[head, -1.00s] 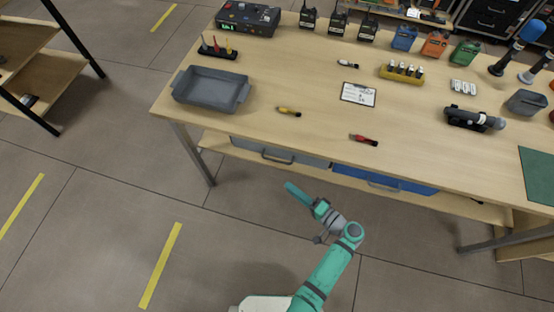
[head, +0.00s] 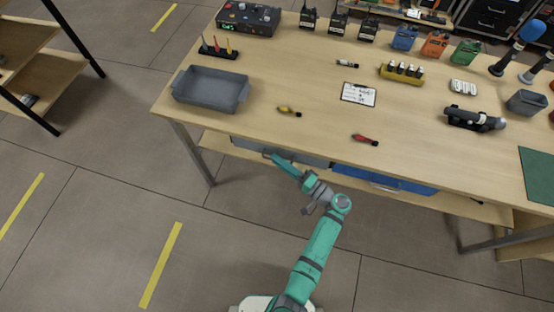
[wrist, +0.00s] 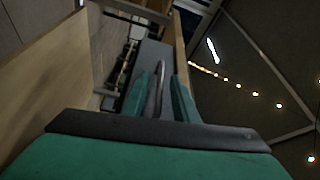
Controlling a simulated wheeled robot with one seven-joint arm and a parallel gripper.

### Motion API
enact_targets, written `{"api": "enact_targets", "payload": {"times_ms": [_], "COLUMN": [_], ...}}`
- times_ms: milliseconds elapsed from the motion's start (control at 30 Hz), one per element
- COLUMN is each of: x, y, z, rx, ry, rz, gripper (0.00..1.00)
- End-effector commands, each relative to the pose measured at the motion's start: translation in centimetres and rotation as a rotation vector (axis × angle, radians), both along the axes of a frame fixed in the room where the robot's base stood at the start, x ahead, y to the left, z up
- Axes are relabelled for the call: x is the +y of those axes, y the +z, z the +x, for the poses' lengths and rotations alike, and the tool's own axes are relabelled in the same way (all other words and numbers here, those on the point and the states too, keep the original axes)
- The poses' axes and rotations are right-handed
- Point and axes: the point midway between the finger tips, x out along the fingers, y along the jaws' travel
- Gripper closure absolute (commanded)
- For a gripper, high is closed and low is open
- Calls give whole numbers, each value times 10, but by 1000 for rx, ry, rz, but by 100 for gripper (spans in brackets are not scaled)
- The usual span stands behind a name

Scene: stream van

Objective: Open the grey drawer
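The grey drawer (head: 246,147) hangs under the left part of the workbench top and looks shut in the head view. My gripper (head: 279,161) is at its front, covering much of the handle (head: 267,156). In the wrist view my gripper (wrist: 161,92) has its two green fingers apart, one on each side of the curved grey handle (wrist: 158,84). Narrow gaps seem to show between the handle and the fingers. The grey drawer front (wrist: 152,58) lies beyond the fingertips.
A blue drawer (head: 385,180) hangs to the right under the same workbench (head: 225,115). A grey tray (head: 211,88), a yellow marker and a red marker lie on the top. A table leg (head: 193,155) stands left of the drawer. The floor in front is clear.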

Motion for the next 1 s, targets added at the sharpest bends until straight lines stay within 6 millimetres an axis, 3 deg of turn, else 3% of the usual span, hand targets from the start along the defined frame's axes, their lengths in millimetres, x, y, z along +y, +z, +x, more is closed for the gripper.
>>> {"api": "enact_targets", "payload": {"times_ms": [467, 567, 600, 1000], "x": [10, 10, 10, 10], "y": [1, 1, 1, 1], "z": [8, 8, 8, 7], "rx": [0, 0, 0, 0], "ry": [-1, 0, 0, 0], "rz": [0, 0, 0, 0], "gripper": [74, 98, 100, 100]}}
